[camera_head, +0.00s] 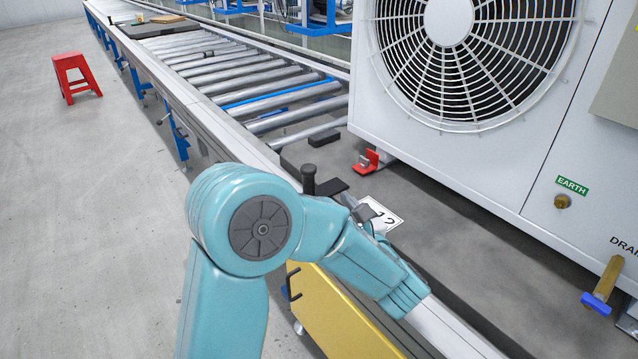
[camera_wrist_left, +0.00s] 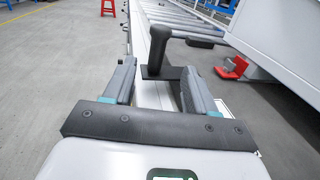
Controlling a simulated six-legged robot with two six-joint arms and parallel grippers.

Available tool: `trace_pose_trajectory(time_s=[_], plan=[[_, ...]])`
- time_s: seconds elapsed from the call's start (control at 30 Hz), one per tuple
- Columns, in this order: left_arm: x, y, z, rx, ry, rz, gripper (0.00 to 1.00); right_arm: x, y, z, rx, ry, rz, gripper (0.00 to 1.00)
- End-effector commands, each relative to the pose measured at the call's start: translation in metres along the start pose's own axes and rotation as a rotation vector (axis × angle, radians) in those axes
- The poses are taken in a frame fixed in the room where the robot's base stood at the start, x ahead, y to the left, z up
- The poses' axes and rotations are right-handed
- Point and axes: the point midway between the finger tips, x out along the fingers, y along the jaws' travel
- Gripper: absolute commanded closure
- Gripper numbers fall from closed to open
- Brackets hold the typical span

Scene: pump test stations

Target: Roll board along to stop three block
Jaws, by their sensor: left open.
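A dark grey board (camera_head: 420,222) lies on the conveyor under the white fan unit (camera_head: 480,150). A black upright handle (camera_head: 308,180) on a flat black plate (camera_head: 331,188) stands at the board's near corner; the handle also shows in the left wrist view (camera_wrist_left: 160,46). My left gripper (camera_head: 352,205) is open, with its fingers on either side of the plate's near end and the upright post just beyond the fingertips. I cannot tell whether they touch. A small black block (camera_head: 323,139) sits by the rollers ahead of the board; I cannot tell which stop it is.
Bare rollers (camera_head: 225,72) run away to the back left, one of them blue. Another dark board (camera_head: 160,27) lies far along the conveyor. A red clamp foot (camera_head: 366,161) is under the unit. A yellow cart (camera_head: 335,310) and a red stool (camera_head: 75,76) stand beside the conveyor.

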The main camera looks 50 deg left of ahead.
Motion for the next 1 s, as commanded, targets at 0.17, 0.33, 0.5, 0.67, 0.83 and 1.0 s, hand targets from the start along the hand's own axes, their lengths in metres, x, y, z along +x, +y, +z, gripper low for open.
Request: trace_pose_trajectory(time_s=[0.17,0.33,0.5,0.67,0.83,1.0], plan=[[0.041,0.003,-0.001,0.000,-0.002,0.007,0.44,0.003,0.002,-0.001,0.002,0.002,0.000,0.42],[0.078,0.002,-0.001,-0.001,-0.001,0.006,0.44,0.006,0.003,-0.002,0.004,0.004,0.001,0.42],[0.106,0.001,-0.001,0.000,-0.001,0.004,0.44,0.008,0.004,-0.002,0.006,0.006,0.001,0.42],[0.119,-0.001,-0.001,0.001,-0.001,0.002,0.44,0.009,0.005,-0.003,0.007,0.007,0.001,0.42],[0.123,-0.002,0.000,0.002,-0.001,0.000,0.44,0.009,0.005,-0.003,0.007,0.007,0.001,0.42],[0.123,-0.002,0.000,0.001,-0.001,0.000,0.47,0.009,0.005,-0.003,0.007,0.007,0.001,0.42]])
